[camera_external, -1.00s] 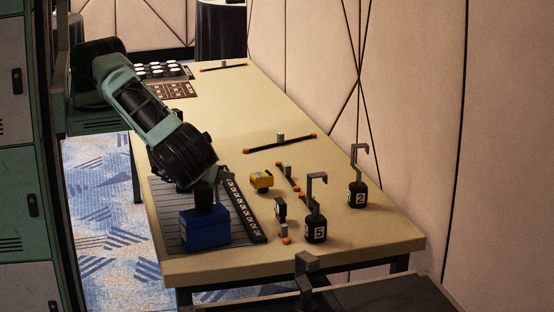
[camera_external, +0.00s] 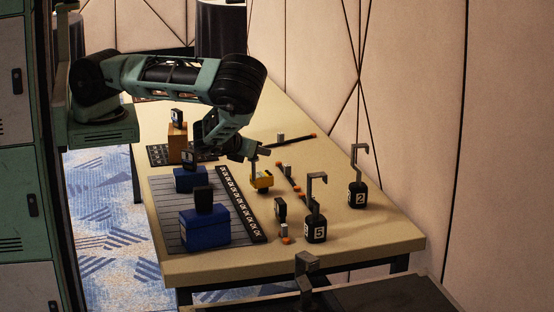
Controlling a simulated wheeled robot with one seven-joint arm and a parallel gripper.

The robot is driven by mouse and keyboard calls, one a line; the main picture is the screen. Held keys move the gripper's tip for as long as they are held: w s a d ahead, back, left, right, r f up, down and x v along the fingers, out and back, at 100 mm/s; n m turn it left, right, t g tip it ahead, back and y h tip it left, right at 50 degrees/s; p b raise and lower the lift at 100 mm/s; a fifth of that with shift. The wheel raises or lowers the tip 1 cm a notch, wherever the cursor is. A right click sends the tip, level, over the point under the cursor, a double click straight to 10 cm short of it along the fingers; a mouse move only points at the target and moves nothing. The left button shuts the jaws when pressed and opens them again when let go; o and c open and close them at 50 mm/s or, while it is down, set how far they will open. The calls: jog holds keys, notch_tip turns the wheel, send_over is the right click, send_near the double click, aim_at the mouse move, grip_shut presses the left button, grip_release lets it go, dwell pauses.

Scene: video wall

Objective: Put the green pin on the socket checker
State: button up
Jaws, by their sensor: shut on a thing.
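My gripper (camera_external: 252,158) is at the end of my arm, over the middle of the table. It is shut on a small pale, greyish-green piece (camera_external: 253,170), too small and partly hidden to identify surely as the green pin. I cannot tell whether the yellow block is the socket checker. No other clearly green pin shows.
Blue boxes with black tops (camera_external: 205,230) stand on a dark slatted mat (camera_external: 170,222) beside a strip lettered OK (camera_external: 240,205). Black hooked weights marked 5 (camera_external: 316,230) and 2 (camera_external: 357,195) stand at right. A wall bounds the right.

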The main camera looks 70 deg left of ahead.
jog(key=w+a+r+b, duration=0.2)
jog(key=w+a+r, duration=0.1)
jog(key=a, duration=0.3)
jog(key=w+a+r+b, duration=0.1)
jog(key=w+a+r, duration=0.1)
jog(key=a+r, duration=0.25)
jog(key=f, duration=0.7)
jog(key=f+p, duration=0.1)
jog(key=f, duration=0.2)
jog(key=shift+a+f, duration=0.25)
jog(key=shift+a, duration=0.05)
jog(key=shift+f, duration=0.2)
jog(key=o, duration=1)
jog(key=shift+r, duration=0.15)
